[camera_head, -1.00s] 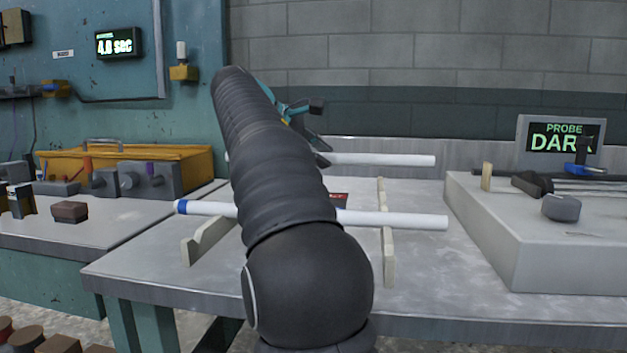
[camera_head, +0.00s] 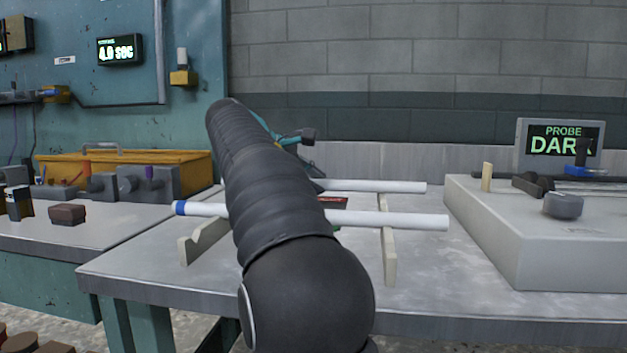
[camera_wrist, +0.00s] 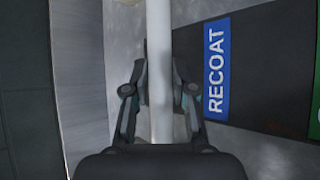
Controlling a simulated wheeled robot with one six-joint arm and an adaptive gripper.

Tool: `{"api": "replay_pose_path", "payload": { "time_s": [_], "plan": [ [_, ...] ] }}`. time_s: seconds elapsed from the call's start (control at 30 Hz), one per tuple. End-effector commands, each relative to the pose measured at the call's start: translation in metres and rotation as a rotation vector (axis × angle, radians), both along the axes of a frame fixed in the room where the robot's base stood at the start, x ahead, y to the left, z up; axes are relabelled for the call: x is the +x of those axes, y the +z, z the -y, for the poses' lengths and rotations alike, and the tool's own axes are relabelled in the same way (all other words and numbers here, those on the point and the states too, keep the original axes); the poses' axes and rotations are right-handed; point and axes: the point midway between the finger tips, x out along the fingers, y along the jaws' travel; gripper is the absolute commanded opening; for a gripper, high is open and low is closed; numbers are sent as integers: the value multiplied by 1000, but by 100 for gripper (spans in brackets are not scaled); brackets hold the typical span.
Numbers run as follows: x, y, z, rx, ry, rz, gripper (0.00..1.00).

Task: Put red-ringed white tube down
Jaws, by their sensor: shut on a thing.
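My gripper (camera_wrist: 160,92) is shut on a plain white tube (camera_wrist: 160,35), with one finger on each side of it. In the head view this tube (camera_head: 385,186) lies level behind the blue-ringed tube, its left part hidden by my arm. No red ring shows on the visible part. I cannot tell whether it touches the surface below. A second white tube (camera_head: 410,220) with a blue ring (camera_head: 180,208) at its left end lies across two notched supports, a left one (camera_head: 203,243) and a right one (camera_head: 389,255).
A blue RECOAT label (camera_wrist: 216,70) lies on a dark mat beside the held tube. A red label (camera_head: 333,202) shows between the tubes. A raised grey block (camera_head: 490,225) with tools and a PROBE DARK display (camera_head: 560,140) stands right. Bare bench lies between the supports and block.

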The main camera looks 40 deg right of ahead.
Motion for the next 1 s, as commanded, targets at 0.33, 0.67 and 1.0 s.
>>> {"api": "replay_pose_path", "payload": {
  "time_s": [0.33, 0.67, 1.0],
  "plan": [
    [0, -6, 0, 0, -1, 1, 46],
    [0, -6, 0, 0, 0, 0, 51],
    [4, 26, -27, 0, 4, 2, 51]
  ]
}}
